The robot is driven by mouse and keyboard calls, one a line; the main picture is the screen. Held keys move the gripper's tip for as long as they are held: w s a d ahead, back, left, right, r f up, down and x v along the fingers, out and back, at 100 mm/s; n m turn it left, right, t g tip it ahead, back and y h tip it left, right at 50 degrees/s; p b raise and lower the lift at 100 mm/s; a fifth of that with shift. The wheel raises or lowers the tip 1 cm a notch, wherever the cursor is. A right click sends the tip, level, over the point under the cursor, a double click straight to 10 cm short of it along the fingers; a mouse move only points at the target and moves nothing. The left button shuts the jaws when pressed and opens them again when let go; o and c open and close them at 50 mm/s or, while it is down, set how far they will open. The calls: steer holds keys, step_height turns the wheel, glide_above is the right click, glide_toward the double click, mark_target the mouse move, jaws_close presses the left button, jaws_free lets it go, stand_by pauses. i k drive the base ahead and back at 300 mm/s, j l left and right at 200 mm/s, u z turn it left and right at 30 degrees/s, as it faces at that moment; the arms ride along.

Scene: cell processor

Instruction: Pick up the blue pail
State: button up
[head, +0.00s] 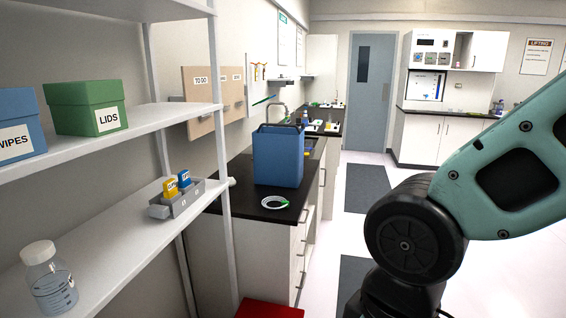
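The blue pail (278,156) stands upright on the black counter (240,203), near its front end. It is tall and boxy, with a dark handle across the top. A white ring-shaped item with a green part (274,202) lies on the counter just in front of it. My arm's teal and black links fill the right side of the head view, apart from the pail. My gripper is not in view.
A white shelf rack (120,120) at left holds a green LIDS box (85,107), a blue WIPES box (18,123), a grey holder (186,200) and a bottle (48,277). A red object (269,310) is low in front of the counter. Open floor (330,240) lies right of the counter.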

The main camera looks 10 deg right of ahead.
mark_target(278, 153)
steer(key=k+j+u, duration=0.1)
steer(key=k, duration=1.05)
steer(key=l+u, duration=0.1)
steer(key=u, duration=1.35)
steer(key=i+l, duration=0.15)
steer(key=l, duration=0.45)
steer(key=i+l, duration=0.2)
steer(key=l, duration=0.45)
steer(key=i+l, duration=0.15)
steer(key=l, duration=0.45)
steer(key=i+l, duration=0.2)
steer(key=l, duration=0.4)
steer(key=i+l, duration=0.15)
steer(key=l, duration=0.45)
steer(key=i+l, duration=0.15)
steer(key=l, duration=0.5)
steer(key=i+l, duration=0.2)
steer(key=l, duration=0.4)
steer(key=i+l+u, duration=0.1)
steer(key=l, duration=0.5)
steer(key=i, duration=0.05)
